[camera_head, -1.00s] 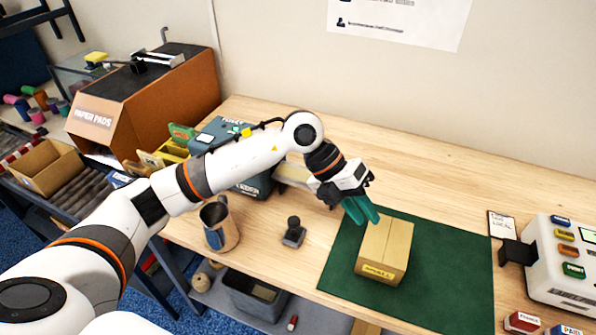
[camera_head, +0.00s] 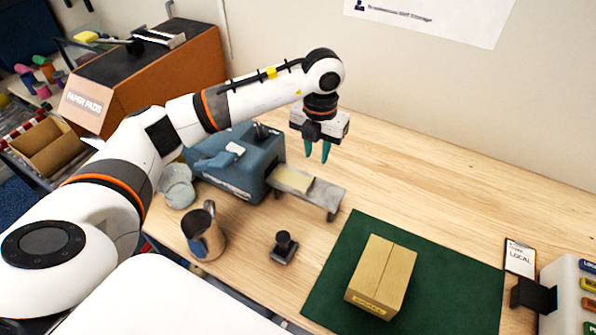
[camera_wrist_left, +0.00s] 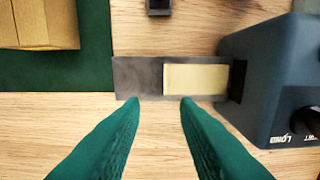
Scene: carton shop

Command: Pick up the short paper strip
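The short paper strip (camera_head: 292,180) is pale yellow and lies on a grey metal outfeed plate (camera_head: 325,196) at the mouth of a blue dispenser (camera_head: 238,160). It also shows in the left wrist view (camera_wrist_left: 195,78), with one end at the dispenser's dark slot. My left gripper (camera_head: 317,153) points down above and behind the plate, its teal fingers apart with nothing between them. In the left wrist view the fingertips (camera_wrist_left: 160,100) are spread just below the plate's edge in the picture. My right gripper is not in view.
A closed carton (camera_head: 382,275) sits on a green mat (camera_head: 455,285). A black stamp (camera_head: 284,247) and a metal jug (camera_head: 205,233) stand in front of the dispenser. A white machine (camera_head: 570,295) is at the right. The table behind the mat is clear.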

